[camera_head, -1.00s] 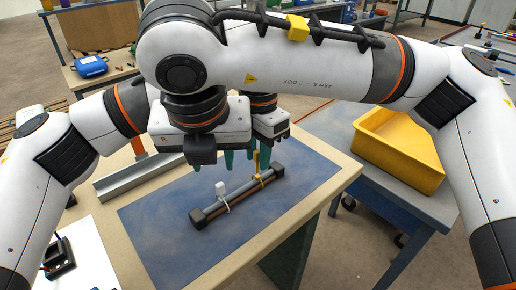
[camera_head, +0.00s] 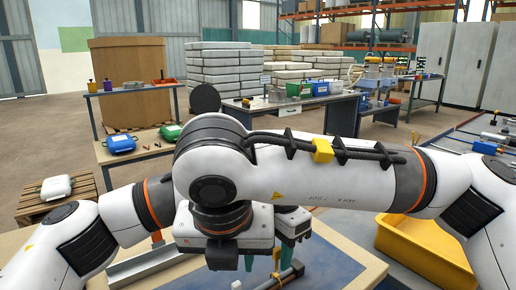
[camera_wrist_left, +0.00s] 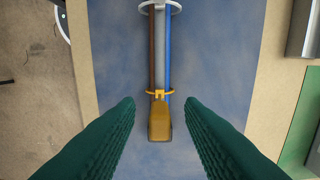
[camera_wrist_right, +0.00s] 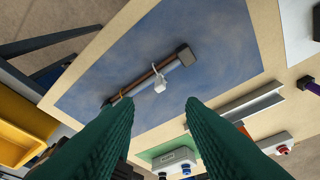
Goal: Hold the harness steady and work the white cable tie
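The harness is a grey bar with a brown and a blue cable (camera_wrist_left: 168,55); black end blocks (camera_wrist_right: 186,54) show in the right wrist view. A yellow cable tie (camera_wrist_left: 159,122) is around it. The white cable tie (camera_wrist_right: 159,84) is around it farther along; its band (camera_wrist_left: 160,6) shows at the top of the left wrist view. My left gripper (camera_wrist_left: 160,103) is open, its fingers on either side of the yellow tie's head, apart from it. My right gripper (camera_wrist_right: 160,104) is open and empty, short of the white tie. In the head view my arms hide most of the harness.
The harness lies on a blue mat (camera_wrist_right: 225,50) on the table. A grey metal rail (camera_wrist_right: 245,108) lies beside the mat. A yellow bin (camera_head: 425,250) stands to the right. Benches and pallets stand farther back. My arms cross close together over the table.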

